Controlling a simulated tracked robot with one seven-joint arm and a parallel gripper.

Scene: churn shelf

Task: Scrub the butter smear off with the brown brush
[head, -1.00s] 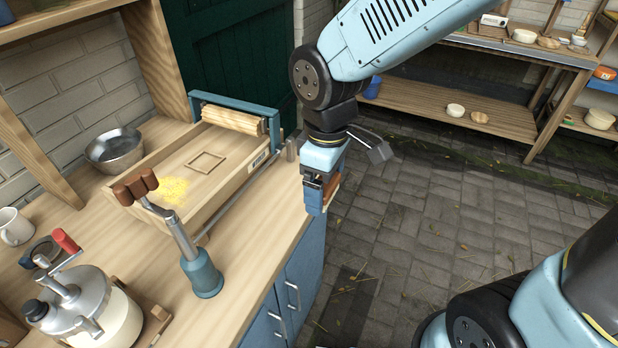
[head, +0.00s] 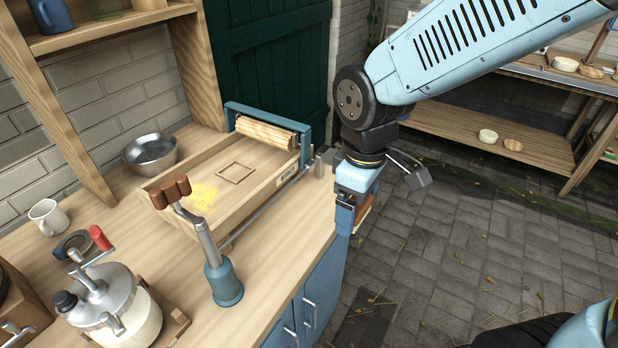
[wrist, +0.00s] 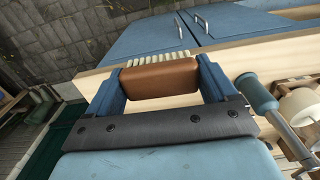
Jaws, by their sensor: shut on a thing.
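The yellow butter smear (head: 201,196) lies on the floor of a shallow wooden tray (head: 268,196) on the counter, near its front left part. My gripper (head: 349,218) is beyond the counter's right edge, to the right of the tray and apart from it. In the wrist view my gripper (wrist: 162,88) is shut on the brown brush (wrist: 160,78), one finger at each end of its block. The brush's pale bristles (wrist: 158,59) stick out past the block. In the head view the brush (head: 364,211) is mostly hidden behind the fingers.
A lever with a brown grip and blue base (head: 223,283) stands before the tray. A roller in a blue frame (head: 265,133) is at the tray's far end. A metal bowl (head: 150,154), a mug (head: 48,217) and a churn (head: 115,310) stand left. Paving right of the counter is open.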

